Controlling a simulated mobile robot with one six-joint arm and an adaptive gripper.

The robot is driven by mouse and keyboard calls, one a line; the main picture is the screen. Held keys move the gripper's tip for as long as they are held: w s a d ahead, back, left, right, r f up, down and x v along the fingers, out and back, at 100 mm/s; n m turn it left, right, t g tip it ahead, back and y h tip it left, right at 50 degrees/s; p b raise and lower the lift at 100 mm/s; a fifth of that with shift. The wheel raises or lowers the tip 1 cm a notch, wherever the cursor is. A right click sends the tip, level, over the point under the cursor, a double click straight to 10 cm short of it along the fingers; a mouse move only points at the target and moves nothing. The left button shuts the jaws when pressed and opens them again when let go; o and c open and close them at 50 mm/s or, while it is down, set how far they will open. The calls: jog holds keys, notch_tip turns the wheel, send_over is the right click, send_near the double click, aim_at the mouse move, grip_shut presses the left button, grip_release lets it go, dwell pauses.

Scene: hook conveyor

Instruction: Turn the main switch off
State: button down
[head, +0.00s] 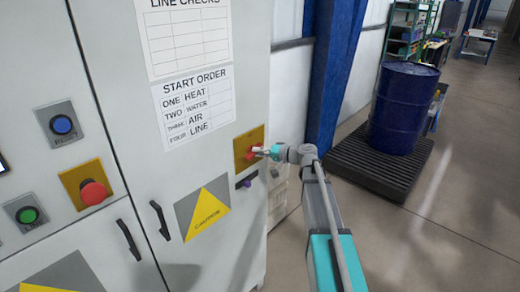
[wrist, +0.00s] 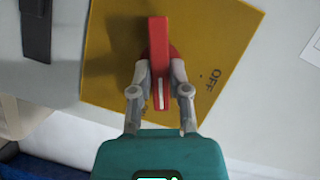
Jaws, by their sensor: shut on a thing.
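The main switch is a red rotary handle (wrist: 159,60) with a white line on it, mounted on a yellow plate (wrist: 110,65). The word OFF is printed on the plate to the right of the handle in the wrist view. In the head view the switch's yellow plate (head: 241,143) is on the right side of the grey cabinet. My gripper (wrist: 160,85) has its two fingers on either side of the red handle and is shut on it. In the head view my gripper (head: 262,151) reaches the switch from the right and partly covers it.
The cabinet also carries a red push button (head: 93,192), a blue button (head: 62,125), a green button (head: 28,215) and black door handles (head: 160,219). A blue drum (head: 402,110) stands on a black pallet (head: 378,172) at right.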

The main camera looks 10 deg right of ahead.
jog(key=shift+s+a+r+n+t+h+p, duration=0.1)
jog(key=shift+n+t+h+p, duration=0.2)
jog(key=shift+n+h+p, duration=0.95)
jog(key=shift+s+a+f+n+t+h+p, duration=0.25)
jog(key=shift+n+h, duration=0.5)
jog(key=shift+n, duration=1.2)
jog(key=shift+w+d+r+n+t+h+p, duration=0.1)
jog(key=shift+r+n+t+h+p, duration=0.35)
jog(key=shift+n+h, duration=0.85)
jog(key=shift+f+n+y, duration=0.2)
jog(key=shift+n+y, duration=0.1)
jog(key=shift+n, duration=0.1)
jog(key=c, duration=0.6)
grip_release()
jog(key=shift+w, duration=0.15)
